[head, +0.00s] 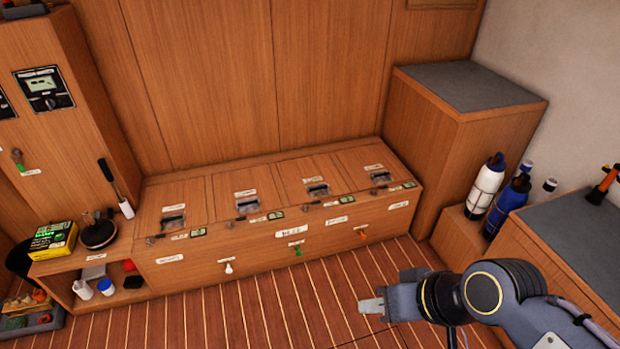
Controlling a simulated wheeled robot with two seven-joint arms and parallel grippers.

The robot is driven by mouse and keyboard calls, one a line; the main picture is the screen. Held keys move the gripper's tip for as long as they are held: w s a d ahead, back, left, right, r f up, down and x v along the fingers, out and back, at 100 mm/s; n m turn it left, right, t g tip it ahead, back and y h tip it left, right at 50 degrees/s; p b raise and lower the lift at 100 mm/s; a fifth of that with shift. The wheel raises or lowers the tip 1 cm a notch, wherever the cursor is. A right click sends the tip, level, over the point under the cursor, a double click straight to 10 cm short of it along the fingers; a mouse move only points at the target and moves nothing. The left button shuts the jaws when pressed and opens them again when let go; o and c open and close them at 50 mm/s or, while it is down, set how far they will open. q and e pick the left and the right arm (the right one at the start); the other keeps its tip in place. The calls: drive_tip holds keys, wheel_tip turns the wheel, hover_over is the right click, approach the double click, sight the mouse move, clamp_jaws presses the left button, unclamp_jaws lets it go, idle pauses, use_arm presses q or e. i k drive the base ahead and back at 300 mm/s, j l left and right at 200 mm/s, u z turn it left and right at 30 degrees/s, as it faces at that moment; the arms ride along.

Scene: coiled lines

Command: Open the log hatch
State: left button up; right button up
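A long wooden bench locker (200,271) stands against the panelled wall. Its top has several hatch lids side by side, all lying flat and closed. Each has a dark recessed latch and a small white label; the leftmost lid (190,192), the second lid (228,186) and the rightmost lid (352,157) show clearly. The labels are too small to read, so I cannot tell which is the log hatch. My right gripper (371,305) is over the striped floor in front of the bench, apart from it. Its finger gap is not clear. My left gripper is out of view.
A tall wooden cabinet (470,135) with a grey top stands right of the bench, with bottles (485,187) beside it. The striped floor (250,310) before the bench is clear.

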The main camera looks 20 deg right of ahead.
sight(315, 177)
drive_tip(key=i+l, duration=0.1)
drive_tip(key=i, duration=0.35)
drive_tip(key=i+l+u, duration=0.1)
drive_tip(key=i, duration=0.35)
drive_tip(key=i+l, duration=0.2)
drive_tip(key=i, duration=0.25)
drive_tip(key=i+l, duration=0.15)
drive_tip(key=i, duration=0.3)
drive_tip(key=i+l+u, duration=0.1)
drive_tip(key=i, duration=0.35)
